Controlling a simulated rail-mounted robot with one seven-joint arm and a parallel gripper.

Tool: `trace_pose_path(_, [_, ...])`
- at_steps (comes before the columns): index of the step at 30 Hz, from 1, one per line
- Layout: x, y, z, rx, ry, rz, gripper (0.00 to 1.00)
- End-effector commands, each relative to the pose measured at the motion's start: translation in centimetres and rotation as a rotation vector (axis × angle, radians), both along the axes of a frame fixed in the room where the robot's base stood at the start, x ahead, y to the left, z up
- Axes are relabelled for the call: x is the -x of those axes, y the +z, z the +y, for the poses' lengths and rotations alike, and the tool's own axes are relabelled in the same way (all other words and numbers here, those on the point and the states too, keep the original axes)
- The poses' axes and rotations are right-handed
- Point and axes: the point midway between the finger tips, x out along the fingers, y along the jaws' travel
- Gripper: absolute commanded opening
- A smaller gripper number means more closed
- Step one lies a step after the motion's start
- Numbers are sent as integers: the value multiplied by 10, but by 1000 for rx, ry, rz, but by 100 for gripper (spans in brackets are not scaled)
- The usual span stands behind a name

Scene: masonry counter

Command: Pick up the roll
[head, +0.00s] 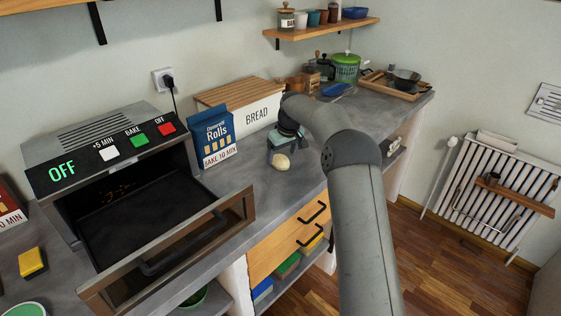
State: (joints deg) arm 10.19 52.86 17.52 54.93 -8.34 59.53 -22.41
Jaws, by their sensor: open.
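The roll (280,161) is a small pale rounded piece on the grey counter, in front of the bread box. My gripper (283,151) is just above and behind the roll, pointing down, at the end of my grey arm. It is open. Its fingertips are small in the picture and close to the roll, and I cannot tell whether they touch it. A blue rolls package (212,137) stands upright to the left.
An oven (110,155) with its door (180,250) open stands at left, its display reading OFF. A white bread box (246,118) with a wooden lid stands behind. A wooden tray (418,93) is at the back right. Counter around the roll is clear.

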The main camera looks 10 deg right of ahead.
Motion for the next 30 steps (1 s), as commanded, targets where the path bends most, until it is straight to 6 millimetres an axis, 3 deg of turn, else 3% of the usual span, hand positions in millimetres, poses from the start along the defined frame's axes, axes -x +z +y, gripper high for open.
trace_pose_path(6, [-5, -29, 2, 0, 0, 2, 77])
trace_pose_path(14, [-6, -33, 2, 1, -1, 0, 77])
trace_pose_path(15, [-6, -33, 2, 1, 0, 0, 74])
trace_pose_path(20, [-6, -33, 2, 1, -1, 0, 30])
trace_pose_path(30, [-6, -32, 2, 1, -1, 0, 29])
